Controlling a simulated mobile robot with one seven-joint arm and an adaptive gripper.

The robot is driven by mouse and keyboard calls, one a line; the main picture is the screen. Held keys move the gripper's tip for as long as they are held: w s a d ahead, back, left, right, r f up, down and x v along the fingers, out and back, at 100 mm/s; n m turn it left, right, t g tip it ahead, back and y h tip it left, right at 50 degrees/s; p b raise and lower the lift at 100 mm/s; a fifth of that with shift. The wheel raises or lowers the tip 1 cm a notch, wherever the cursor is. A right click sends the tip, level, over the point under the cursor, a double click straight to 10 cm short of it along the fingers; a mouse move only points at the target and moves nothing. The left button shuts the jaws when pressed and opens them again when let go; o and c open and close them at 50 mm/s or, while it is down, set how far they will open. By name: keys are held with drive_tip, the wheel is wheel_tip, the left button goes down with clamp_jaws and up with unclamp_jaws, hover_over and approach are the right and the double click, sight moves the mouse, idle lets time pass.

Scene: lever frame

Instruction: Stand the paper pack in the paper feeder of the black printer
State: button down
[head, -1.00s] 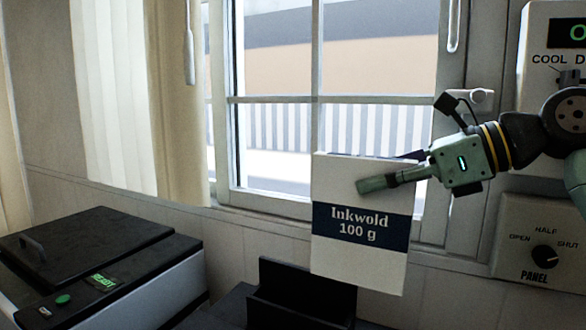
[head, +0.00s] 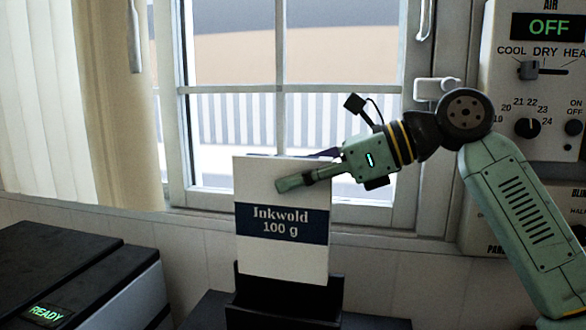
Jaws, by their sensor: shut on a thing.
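The paper pack (head: 283,188) is a white upright slab with a dark blue band reading "Inkwold 100 g". My gripper (head: 293,182) is shut on its upper part, one finger across the front face; the other finger is mostly hidden behind the pack. The black paper feeder (head: 285,308) is at the bottom middle, on the black printer (head: 376,323), which is mostly cut off by the frame. The pack's lower edge shows in front of the feeder's back plate and above its front wall. I cannot tell whether the pack touches the feeder.
A machine with a black top and pale sides (head: 70,275) stands at the left, its display lit "READY". Behind are a window (head: 280,90) and a pale curtain (head: 105,100). A control panel (head: 545,80) with a display reading "OFF" is on the right wall, close to my arm.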

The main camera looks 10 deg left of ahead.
hover_over(297, 278)
drive_tip(key=w, duration=0.1)
drive_tip(key=shift+w+a+f, duration=0.1)
drive_tip(key=shift+f, duration=1.2)
drive_tip(key=shift+a+f, duration=0.1)
drive_tip(key=shift+f, duration=1.2)
drive_tip(key=shift+d+f, duration=0.1)
drive_tip(key=shift+f, duration=0.15)
drive_tip(key=shift+f+b, duration=1.45)
drive_tip(key=shift+f, duration=1.95)
drive_tip(key=c, duration=1.4)
unclamp_jaws()
drive_tip(key=shift+o, duration=0.2)
